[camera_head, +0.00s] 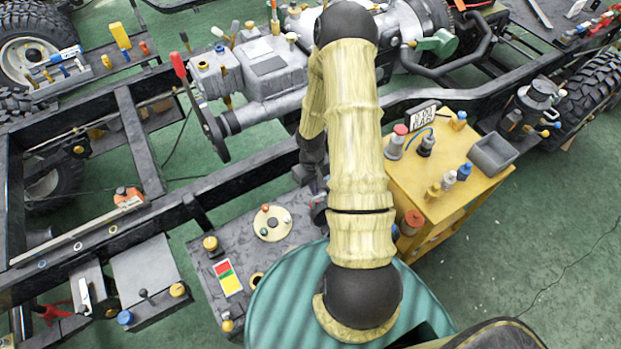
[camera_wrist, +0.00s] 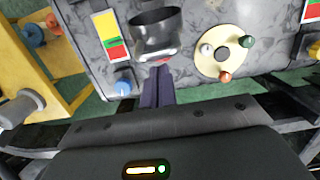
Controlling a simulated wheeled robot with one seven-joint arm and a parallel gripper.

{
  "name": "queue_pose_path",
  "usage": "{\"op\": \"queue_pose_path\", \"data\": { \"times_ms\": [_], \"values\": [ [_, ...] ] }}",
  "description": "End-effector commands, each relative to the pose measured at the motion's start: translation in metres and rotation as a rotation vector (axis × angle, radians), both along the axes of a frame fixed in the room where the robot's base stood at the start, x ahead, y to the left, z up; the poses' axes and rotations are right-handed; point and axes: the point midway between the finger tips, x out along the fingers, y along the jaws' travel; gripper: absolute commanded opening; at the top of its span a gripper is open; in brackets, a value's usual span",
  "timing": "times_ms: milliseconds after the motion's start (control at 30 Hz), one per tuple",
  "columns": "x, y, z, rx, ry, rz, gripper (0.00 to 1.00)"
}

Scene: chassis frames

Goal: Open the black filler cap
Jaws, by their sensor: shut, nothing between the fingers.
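The black filler cap (camera_wrist: 155,27) shows in the wrist view as a dark, round, cup-like piece standing on the mottled grey box top (camera_wrist: 186,75). A reddish, shiny patch shows at its lower edge. I cannot tell whether its lid is raised. My gripper (camera_wrist: 158,72) has its dark fingers together and empty, with the tips just below the cap in the picture; I cannot tell if they touch it. In the head view my arm hides most of the cap and the gripper.
A cream disc (camera_wrist: 222,53) with coloured knobs lies right of the cap, and a blue knob (camera_wrist: 123,84) left. A yellow cart (camera_head: 430,185) with bottles and a grey bin stands right of my arm. Black chassis rails (camera_head: 90,240) run behind the box.

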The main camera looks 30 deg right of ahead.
Motion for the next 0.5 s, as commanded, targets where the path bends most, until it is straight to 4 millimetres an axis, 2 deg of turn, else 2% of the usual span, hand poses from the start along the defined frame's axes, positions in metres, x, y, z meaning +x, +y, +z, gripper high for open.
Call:
{"op": "queue_pose_path", "data": {
  "times_ms": [500],
  "values": [
    [-0.01, 0.0002, 0.0045, 0.0, 0.001, 0.0, 0.0]
  ]
}}
